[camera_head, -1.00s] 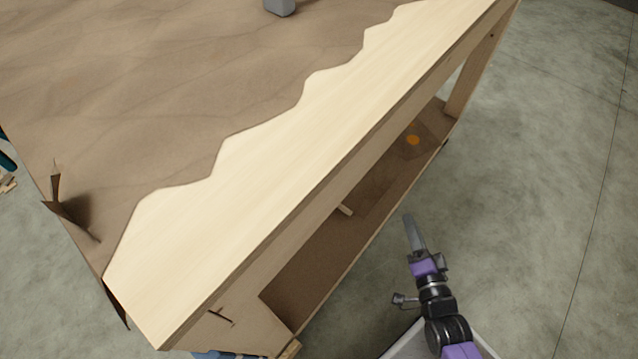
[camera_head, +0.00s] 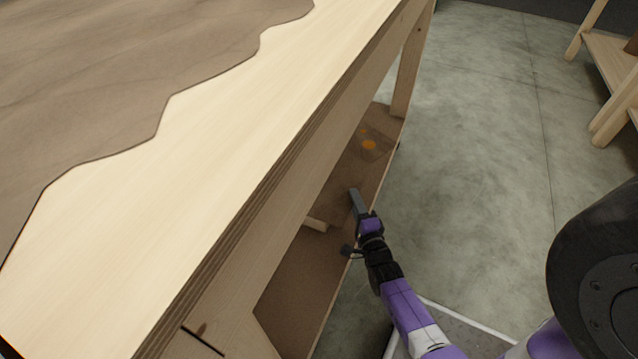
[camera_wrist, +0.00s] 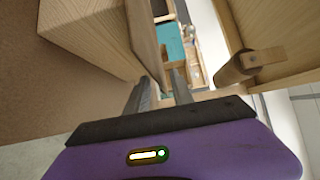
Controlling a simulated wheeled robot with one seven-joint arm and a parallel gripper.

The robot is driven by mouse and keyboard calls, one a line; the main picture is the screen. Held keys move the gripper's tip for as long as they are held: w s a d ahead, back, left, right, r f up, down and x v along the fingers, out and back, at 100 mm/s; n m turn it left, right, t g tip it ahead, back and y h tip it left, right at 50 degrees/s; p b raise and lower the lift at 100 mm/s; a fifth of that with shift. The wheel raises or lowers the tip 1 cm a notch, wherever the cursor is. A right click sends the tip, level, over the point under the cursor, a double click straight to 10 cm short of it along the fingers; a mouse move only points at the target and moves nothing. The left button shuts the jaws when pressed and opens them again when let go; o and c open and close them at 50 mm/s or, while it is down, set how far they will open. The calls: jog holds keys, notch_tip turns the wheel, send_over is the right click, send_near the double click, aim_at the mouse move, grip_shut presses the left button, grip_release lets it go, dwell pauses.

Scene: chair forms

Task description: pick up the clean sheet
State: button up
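A plain brown sheet (camera_head: 332,203) lies on the lower shelf under the table, with a pale wood block (camera_head: 315,224) at its near edge. I see no mark on it. A second brown piece with an orange spot (camera_head: 369,145) lies farther back on the shelf. My gripper (camera_head: 355,200) is at the shelf's open side, by the plain sheet. In the wrist view the gripper (camera_wrist: 160,90) has its fingers apart, with the edge of a thin brown panel (camera_wrist: 147,40) ahead, seemingly between them. Whether they touch it I cannot tell.
The tabletop (camera_head: 225,125) with its brown wavy covering (camera_head: 90,90) overhangs the shelf closely above my gripper. A table leg (camera_head: 407,70) stands at the far end. Another wooden frame (camera_head: 605,90) is at the right. Grey floor (camera_head: 480,150) between is clear.

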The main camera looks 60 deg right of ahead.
jog(key=b+x, duration=0.1)
jog(key=x, duration=0.2)
jog(key=shift+w+d, duration=0.1)
jog(key=shift+d, duration=0.1)
grip_shut()
dwell(1.3)
